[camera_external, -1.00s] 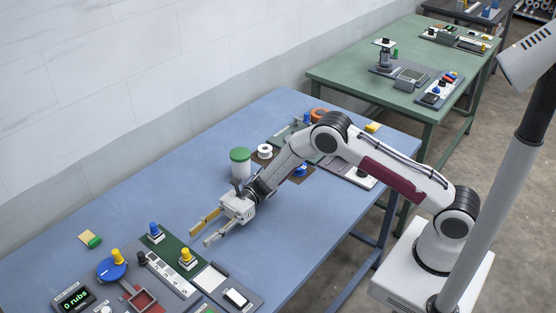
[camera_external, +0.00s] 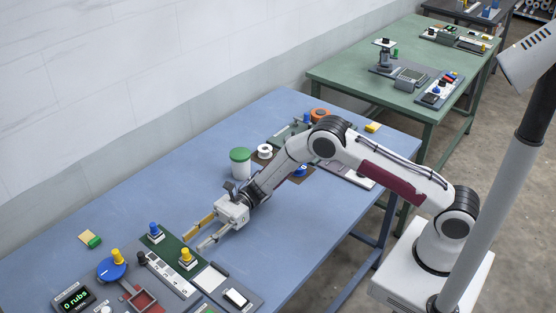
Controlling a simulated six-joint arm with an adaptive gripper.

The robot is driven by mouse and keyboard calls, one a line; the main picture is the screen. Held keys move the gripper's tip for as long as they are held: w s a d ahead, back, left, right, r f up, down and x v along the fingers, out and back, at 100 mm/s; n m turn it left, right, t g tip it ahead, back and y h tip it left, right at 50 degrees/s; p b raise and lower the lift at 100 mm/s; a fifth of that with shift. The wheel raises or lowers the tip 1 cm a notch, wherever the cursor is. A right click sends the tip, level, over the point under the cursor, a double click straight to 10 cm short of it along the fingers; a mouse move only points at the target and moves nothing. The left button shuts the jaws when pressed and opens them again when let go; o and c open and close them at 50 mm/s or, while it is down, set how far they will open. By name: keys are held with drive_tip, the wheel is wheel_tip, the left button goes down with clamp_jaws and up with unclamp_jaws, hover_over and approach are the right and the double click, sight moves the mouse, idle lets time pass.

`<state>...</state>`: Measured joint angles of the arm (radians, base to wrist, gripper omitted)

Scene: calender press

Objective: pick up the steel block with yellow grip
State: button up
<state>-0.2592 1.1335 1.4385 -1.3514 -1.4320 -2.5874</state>
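The steel block with yellow grip (camera_external: 186,259) stands upright on a dark green pad (camera_external: 172,245) of the press station, in the lower left of the outside view. My gripper (camera_external: 191,244) is open, its two long fingers spread and pointing down-left toward the block. In the picture the fingertips lie just above and to the right of the yellow grip. Whether they touch it or are still apart in height I cannot tell. Nothing shows between the fingers.
A block with blue grip (camera_external: 155,234) stands on the same pad, left of the fingers. A blue dial with yellow knob (camera_external: 112,267) and a counter display (camera_external: 75,304) are further left. A white jar with green lid (camera_external: 240,161) stands behind my gripper. The blue table (camera_external: 150,185) is clear between.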

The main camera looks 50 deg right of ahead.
sight(185, 250)
drive_tip(key=shift+a, duration=0.15)
drive_tip(key=shift+s+a+f, duration=0.1)
drive_tip(key=shift+a+f, duration=0.05)
drive_tip(key=shift+a, duration=1.1)
drive_tip(key=shift+a+f, duration=0.1)
drive_tip(key=shift+a, duration=1.1)
clamp_jaws()
